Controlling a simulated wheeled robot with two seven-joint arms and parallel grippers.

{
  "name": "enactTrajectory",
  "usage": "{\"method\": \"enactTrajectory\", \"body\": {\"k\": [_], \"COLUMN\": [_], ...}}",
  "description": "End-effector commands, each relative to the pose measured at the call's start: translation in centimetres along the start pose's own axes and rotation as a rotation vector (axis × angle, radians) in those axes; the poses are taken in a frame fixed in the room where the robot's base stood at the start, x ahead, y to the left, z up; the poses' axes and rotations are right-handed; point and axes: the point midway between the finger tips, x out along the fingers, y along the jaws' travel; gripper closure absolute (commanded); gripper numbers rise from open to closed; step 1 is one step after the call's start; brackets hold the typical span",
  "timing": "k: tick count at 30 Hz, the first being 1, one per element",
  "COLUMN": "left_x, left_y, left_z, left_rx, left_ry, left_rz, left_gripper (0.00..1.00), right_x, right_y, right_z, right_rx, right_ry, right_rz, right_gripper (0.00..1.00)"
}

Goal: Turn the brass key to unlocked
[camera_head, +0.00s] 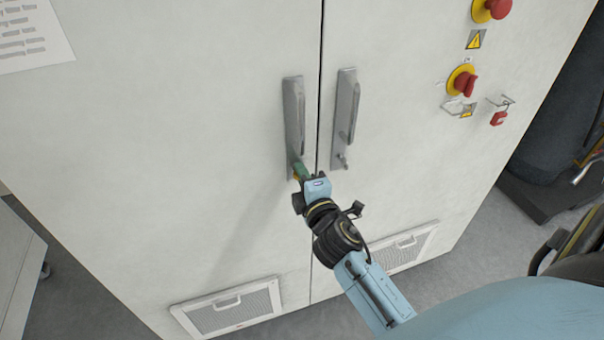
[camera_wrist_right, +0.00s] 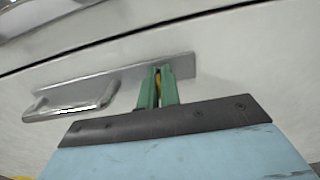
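The brass key (camera_wrist_right: 158,86) shows as a yellow sliver at the lower end of the left door's handle plate (camera_head: 294,110). That plate also shows in the wrist view (camera_wrist_right: 186,66). My right gripper (camera_head: 299,171) is at the foot of this plate, in front of the key. In the wrist view its two green fingers (camera_wrist_right: 158,84) are close together with the key between them, so it looks shut on the key. The fingers hide most of the key, and its turn angle cannot be read. My left gripper is not in view.
The right door has its own handle plate (camera_head: 344,120) with a silver key or knob low on it. Red knobs on yellow discs (camera_head: 462,80) and a red padlock (camera_head: 499,117) are at the right. Vent grilles (camera_head: 228,308) are low on the doors.

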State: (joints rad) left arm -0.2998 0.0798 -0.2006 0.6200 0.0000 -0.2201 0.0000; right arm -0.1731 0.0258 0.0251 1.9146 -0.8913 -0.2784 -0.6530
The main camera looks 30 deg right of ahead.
Motion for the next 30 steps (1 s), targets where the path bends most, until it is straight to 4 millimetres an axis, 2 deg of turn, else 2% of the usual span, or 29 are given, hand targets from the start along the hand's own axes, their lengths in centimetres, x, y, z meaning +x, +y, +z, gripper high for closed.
{"method": "enactTrajectory", "body": {"k": [1,3,7,17,23,30], "left_x": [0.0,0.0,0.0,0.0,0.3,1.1], "left_y": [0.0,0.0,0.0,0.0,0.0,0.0], "left_z": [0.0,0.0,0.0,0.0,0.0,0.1], "left_rx": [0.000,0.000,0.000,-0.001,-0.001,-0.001], "left_ry": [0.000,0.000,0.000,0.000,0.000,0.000], "left_rz": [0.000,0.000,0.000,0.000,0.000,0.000], "left_gripper": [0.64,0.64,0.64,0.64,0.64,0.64], "right_x": [0.0,0.0,0.0,-0.3,-2.9,-8.0], "right_y": [0.0,0.0,0.0,-0.1,-0.2,-0.2], "right_z": [0.0,0.0,0.0,0.0,0.0,0.0], "right_rx": [0.003,0.003,0.002,0.001,0.001,0.002], "right_ry": [0.000,0.000,0.000,0.000,0.000,-0.001], "right_rz": [0.000,0.000,0.000,-0.001,-0.002,-0.003], "right_gripper": [1.00,0.89,0.74,0.74,0.74,0.74]}}
